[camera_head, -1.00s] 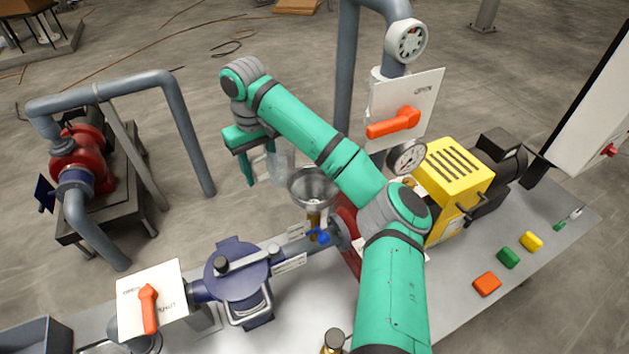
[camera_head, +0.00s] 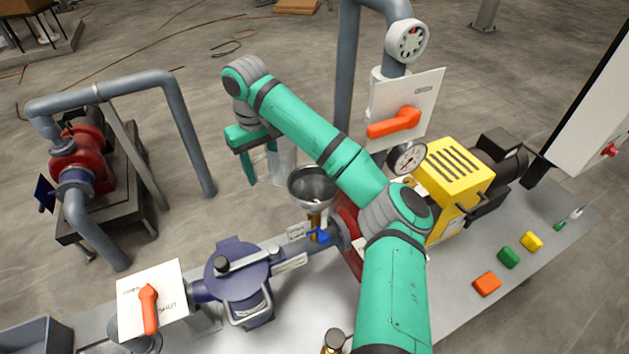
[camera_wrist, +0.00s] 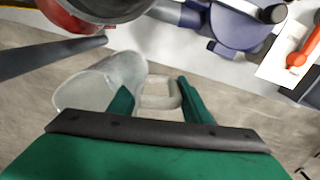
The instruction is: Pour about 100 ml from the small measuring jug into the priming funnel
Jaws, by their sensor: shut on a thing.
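The small measuring jug (camera_head: 285,167) is clear and pale, in mid-air just left of the priming funnel in the head view. My gripper (camera_head: 262,168) is shut on its handle. In the wrist view the jug (camera_wrist: 88,88) lies left of my gripper (camera_wrist: 160,98), with the handle (camera_wrist: 160,93) between the green fingers. The jug looks close to upright in the head view; its liquid level cannot be made out. The priming funnel (camera_head: 313,187) is a grey metal cone above the pipe, its mouth open. The jug appears apart from it.
A blue-handled valve (camera_head: 321,237) sits below the funnel. A dark blue strainer (camera_head: 238,272) is on the pipe at front left. A gauge (camera_head: 407,158) and a panel with an orange lever (camera_head: 394,122) stand to the right. Floor is clear behind the jug.

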